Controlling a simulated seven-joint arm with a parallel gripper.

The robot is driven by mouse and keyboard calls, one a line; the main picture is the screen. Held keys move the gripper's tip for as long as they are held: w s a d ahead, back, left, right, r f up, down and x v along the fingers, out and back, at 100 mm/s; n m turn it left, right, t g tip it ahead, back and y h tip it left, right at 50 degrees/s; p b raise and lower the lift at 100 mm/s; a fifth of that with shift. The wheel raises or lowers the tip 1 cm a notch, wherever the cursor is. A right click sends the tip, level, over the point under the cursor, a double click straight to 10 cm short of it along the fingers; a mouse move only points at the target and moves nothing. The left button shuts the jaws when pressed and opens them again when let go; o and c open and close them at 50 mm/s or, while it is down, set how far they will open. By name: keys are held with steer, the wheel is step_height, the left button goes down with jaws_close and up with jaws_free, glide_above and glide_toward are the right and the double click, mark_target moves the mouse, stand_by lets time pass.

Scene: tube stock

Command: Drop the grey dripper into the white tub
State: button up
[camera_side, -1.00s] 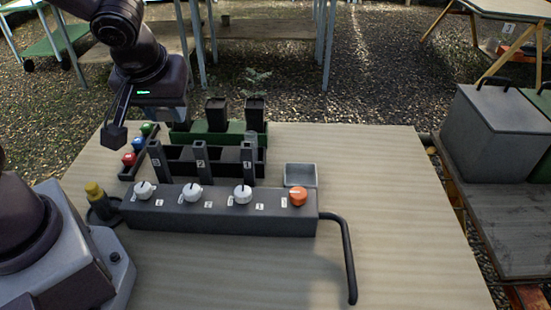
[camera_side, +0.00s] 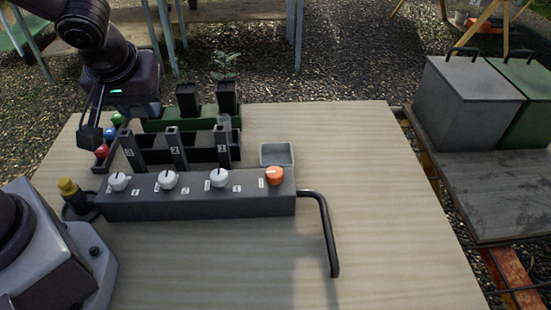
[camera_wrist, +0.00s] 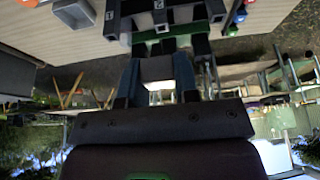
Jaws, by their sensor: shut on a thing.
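My gripper (camera_wrist: 157,72) shows in the wrist view with its two fingers closed on a grey piece (camera_wrist: 157,68), which seems to be the grey dripper; its shape is partly hidden. In the side view my gripper is at the upper left, above the back left of the table, and its fingertips and the held piece cannot be made out. The white tub (camera_side: 277,155) is a small, open, square pale container on the table, to the right of the racks and apart from my gripper. It also shows in the wrist view (camera_wrist: 75,14).
A dark box with white and orange knobs (camera_side: 195,198) and a bent rail (camera_side: 326,235) stands in front of the tub. A dark rack with numbered posts (camera_side: 175,150) and a green planter (camera_side: 160,124) are left of it. The table's right side is clear.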

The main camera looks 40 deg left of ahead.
steer(key=w+d+f, duration=0.3)
steer(key=w, duration=0.5)
steer(key=w+d+f, duration=0.3)
steer(key=w+f, duration=0.1)
steer(key=w, duration=0.3)
steer(key=w+d+f, duration=0.3)
steer(key=w+d, duration=0.1)
steer(key=w, duration=0.4)
steer(key=shift+s+a+f, duration=0.1)
steer(key=shift+s+f, duration=0.05)
steer(key=shift+f, duration=2.65)
steer(key=o, duration=1)
steer(key=shift+c, duration=0.2)
steer(key=shift+r, duration=0.1)
steer(key=v, duration=1.2)
steer(key=shift+r, duration=0.35)
